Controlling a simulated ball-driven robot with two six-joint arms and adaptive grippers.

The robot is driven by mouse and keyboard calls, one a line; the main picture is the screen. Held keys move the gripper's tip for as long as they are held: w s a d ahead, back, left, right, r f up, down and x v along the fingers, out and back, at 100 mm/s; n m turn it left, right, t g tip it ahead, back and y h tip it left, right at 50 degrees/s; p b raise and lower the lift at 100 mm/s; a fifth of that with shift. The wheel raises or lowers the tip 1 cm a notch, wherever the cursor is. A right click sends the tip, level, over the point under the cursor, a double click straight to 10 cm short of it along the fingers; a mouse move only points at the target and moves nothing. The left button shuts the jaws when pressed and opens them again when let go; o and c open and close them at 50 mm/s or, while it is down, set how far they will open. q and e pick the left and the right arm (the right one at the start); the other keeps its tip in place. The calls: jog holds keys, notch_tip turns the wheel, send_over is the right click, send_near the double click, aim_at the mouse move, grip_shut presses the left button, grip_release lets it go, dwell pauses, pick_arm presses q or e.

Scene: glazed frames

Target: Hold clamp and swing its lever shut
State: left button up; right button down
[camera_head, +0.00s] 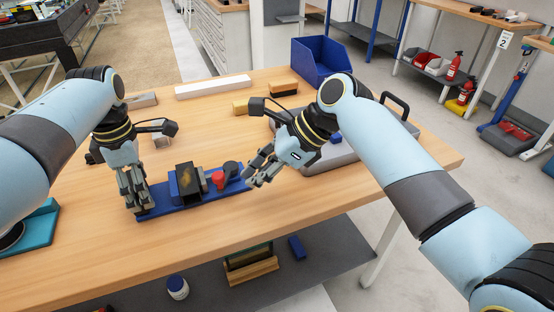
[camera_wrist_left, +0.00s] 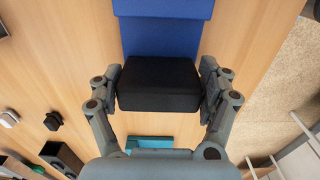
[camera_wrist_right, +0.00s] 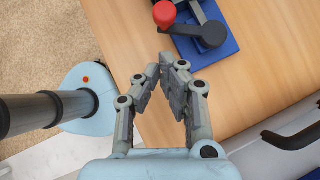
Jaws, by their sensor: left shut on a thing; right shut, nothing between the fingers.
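The clamp has a long blue base (camera_head: 205,196) lying on the wooden table, with a dark block (camera_head: 187,180) at its middle, a red knob (camera_head: 218,180) and a dark round cap (camera_head: 231,168) towards its right end. My left gripper (camera_head: 134,203) is at the base's left end, pointing down. In the left wrist view its fingers (camera_wrist_left: 160,88) are shut on the clamp's black end block (camera_wrist_left: 158,84). My right gripper (camera_head: 256,178) is shut and empty, just right of the clamp. In the right wrist view the red knob (camera_wrist_right: 164,14) and dark cap (camera_wrist_right: 211,34) lie beyond its fingertips (camera_wrist_right: 167,68), apart from them.
A grey case with a black handle (camera_head: 396,102) stands behind my right gripper. A blue bin (camera_head: 318,60), a white bar (camera_head: 213,87) and small blocks are at the table's back. A teal tray (camera_head: 38,232) is at the left. The table front is clear.

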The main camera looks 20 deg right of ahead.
pick_arm(q)
jog(key=shift+s+f, duration=0.15)
jog(key=shift+f, duration=0.05)
pick_arm(e)
jog(key=shift+w+a+f, duration=0.1)
jog(key=shift+w+a, duration=0.2)
jog(key=shift+a, duration=0.35)
jog(key=shift+w+a+f, duration=0.1)
jog(key=shift+w+a, duration=0.2)
jog(key=shift+a, duration=0.35)
jog(key=shift+a, duration=0.1)
jog(key=shift+w+a+m+t, duration=0.2)
jog(key=shift+a+m+t, duration=0.25)
jog(key=shift+a, duration=0.55)
pick_arm(q)
jog(key=shift+d, duration=0.1)
pick_arm(e)
jog(key=s+d, duration=0.1)
jog(key=d, duration=0.1)
jog(key=s+d+r, duration=0.1)
jog(key=d, duration=0.1)
jog(key=shift+s, duration=0.35)
jog(key=v, duration=0.9)
jog(key=shift+s+a+r, duration=0.3)
